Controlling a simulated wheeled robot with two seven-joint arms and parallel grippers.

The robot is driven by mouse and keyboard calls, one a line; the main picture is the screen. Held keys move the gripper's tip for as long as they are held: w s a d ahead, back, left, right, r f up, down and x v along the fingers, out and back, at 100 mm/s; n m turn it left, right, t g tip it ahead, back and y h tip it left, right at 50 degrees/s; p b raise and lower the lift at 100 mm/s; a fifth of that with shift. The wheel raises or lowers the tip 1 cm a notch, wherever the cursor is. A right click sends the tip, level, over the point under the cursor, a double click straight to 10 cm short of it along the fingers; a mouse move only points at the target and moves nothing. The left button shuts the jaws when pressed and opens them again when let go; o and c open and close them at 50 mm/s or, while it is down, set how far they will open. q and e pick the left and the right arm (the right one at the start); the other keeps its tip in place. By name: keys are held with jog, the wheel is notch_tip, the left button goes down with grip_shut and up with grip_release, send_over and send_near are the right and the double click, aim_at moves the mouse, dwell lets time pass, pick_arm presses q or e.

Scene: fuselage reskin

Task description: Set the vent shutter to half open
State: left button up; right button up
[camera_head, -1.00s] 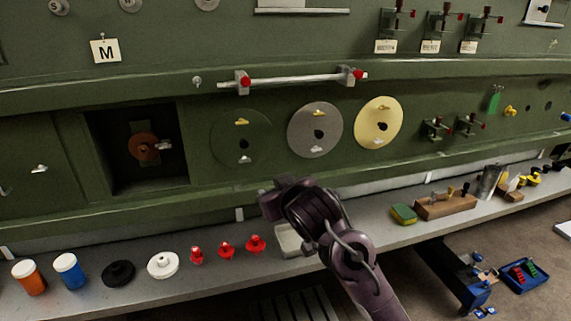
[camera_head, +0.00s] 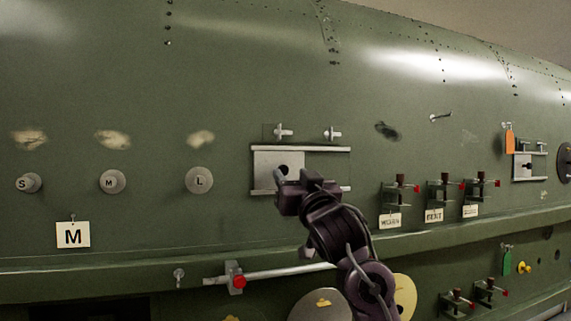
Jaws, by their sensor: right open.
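A pale grey sliding plate (camera_head: 264,172) with a dark round spot sits between two horizontal rails (camera_head: 318,149) on the green fuselage; it looks like the vent shutter. It stands at the left end of the rails, and green skin shows between the rails to its right. My right gripper (camera_head: 291,181) is open, in front of the plate's lower right part, and hides some of it and of the lower rail. Whether it touches the plate I cannot tell. My left gripper is out of view.
Two small latches (camera_head: 332,134) sit above the rails. Several red-tipped clamps (camera_head: 401,188) stand to the right. A smaller railed plate (camera_head: 522,167) with an orange tag (camera_head: 509,141) is farther right. A long bar (camera_head: 285,271) runs below my gripper.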

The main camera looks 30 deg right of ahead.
aim_at(284, 171)
jog(key=p+x, duration=0.1)
jog(key=x, duration=0.2)
jog(key=shift+w+d+f, duration=0.1)
jog(key=shift+w+d, duration=0.05)
jog(key=shift+w, duration=0.05)
jog(key=shift+w+d+f+p, duration=0.1)
jog(key=shift+w+p, duration=0.1)
jog(key=shift+w, duration=0.35)
jog(key=shift+w+d+p, duration=0.15)
jog(key=shift+w, duration=0.35)
jog(key=shift+s, duration=0.15)
jog(key=shift+s+a, duration=0.1)
jog(key=c, duration=0.4)
jog(key=shift+c, duration=1.3)
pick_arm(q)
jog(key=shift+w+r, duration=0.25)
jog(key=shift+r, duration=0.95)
pick_arm(e)
grip_shut()
